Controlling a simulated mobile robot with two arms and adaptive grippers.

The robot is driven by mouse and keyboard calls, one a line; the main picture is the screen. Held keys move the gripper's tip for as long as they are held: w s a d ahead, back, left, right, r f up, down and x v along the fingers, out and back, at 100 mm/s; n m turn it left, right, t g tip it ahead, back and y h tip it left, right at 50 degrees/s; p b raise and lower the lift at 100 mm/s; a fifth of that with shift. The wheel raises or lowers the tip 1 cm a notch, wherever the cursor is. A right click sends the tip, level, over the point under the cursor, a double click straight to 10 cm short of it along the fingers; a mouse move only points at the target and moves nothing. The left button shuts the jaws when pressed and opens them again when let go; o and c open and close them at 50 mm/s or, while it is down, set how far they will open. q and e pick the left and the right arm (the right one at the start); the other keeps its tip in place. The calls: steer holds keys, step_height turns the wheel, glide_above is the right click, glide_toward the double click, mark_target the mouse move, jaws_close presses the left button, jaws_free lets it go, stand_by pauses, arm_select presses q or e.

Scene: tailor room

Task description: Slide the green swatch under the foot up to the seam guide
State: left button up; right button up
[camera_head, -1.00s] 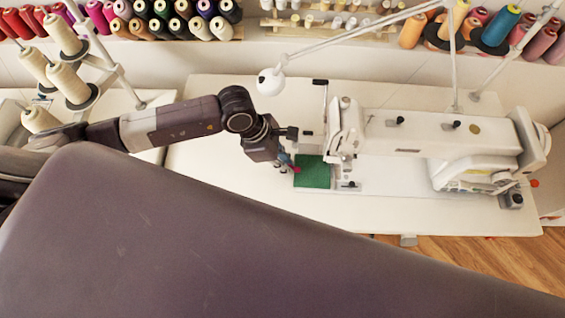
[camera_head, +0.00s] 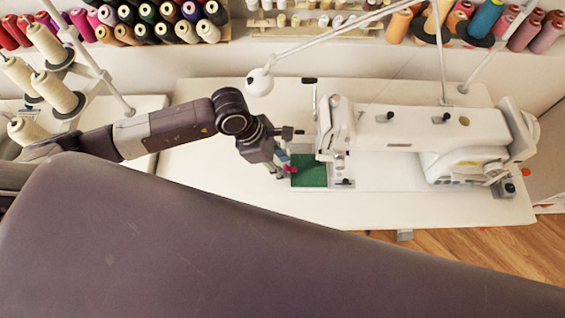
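The green swatch (camera_head: 310,173) lies flat on the white sewing table (camera_head: 240,190), at the left end of the sewing machine (camera_head: 430,133). Its right edge is beside the machine's needle end (camera_head: 335,130), where the foot and seam guide are too small to tell apart. My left gripper (camera_head: 284,170) is low at the swatch's left edge, with a pink-red tip over or on the swatch. Whether its fingers are open or shut is too small to see. My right gripper is not in view.
A white lamp head (camera_head: 260,82) on a long arm hangs behind my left gripper. Cream thread cones (camera_head: 57,93) stand at the left, and coloured spools line the back shelf. My own dark body part fills the front. The tabletop left of the swatch is clear.

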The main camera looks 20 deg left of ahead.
arm_select(q)
steer(key=v, duration=1.2)
steer(key=shift+s+f, duration=0.1)
